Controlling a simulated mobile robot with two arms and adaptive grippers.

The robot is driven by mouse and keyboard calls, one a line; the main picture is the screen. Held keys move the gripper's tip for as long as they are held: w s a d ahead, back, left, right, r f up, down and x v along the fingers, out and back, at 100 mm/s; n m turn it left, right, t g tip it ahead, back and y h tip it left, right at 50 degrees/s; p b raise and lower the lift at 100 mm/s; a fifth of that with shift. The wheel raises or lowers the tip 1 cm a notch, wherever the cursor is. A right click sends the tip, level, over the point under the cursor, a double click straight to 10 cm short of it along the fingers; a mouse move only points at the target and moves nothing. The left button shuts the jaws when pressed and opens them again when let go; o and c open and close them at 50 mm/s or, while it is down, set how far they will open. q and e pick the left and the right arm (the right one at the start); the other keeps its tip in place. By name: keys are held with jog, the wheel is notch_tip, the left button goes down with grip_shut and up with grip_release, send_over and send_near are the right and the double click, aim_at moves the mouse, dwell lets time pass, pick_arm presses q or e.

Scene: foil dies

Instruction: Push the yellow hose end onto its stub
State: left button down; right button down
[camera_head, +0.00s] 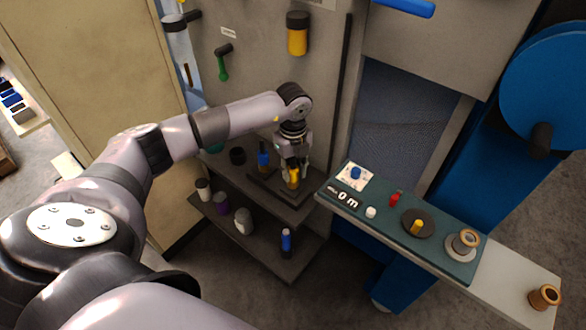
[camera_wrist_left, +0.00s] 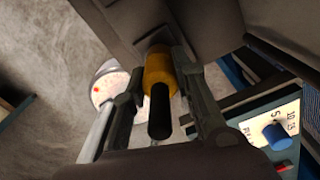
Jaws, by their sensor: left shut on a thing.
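My left gripper (camera_head: 293,168) is shut on a small yellow piece (camera_head: 293,180), which I take for the yellow hose end, above the shelf beside the machine. In the left wrist view the yellow piece (camera_wrist_left: 159,72) sits between the two fingers (camera_wrist_left: 160,100), and a black end sticks out of it toward the camera. I cannot make out the stub or whether the yellow piece touches anything beyond the gripper. A larger yellow cylinder with a black top (camera_head: 297,38) is on the grey wall panel above. My right gripper is not in view.
A blue-and-black piece (camera_head: 263,158) stands left of the gripper. The lower shelf holds several bottles, including a white one (camera_head: 243,222) and a blue one (camera_head: 286,242). A teal panel (camera_head: 385,225) with a blue knob (camera_head: 355,173) juts out to the right. A green handle (camera_head: 222,66) is on the wall.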

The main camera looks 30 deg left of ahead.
pick_arm(q)
jog(key=shift+f+b, duration=0.4)
jog(key=shift+f, duration=0.15)
jog(key=c, duration=1.2)
grip_release()
notch_tip(320, 180, up, 12)
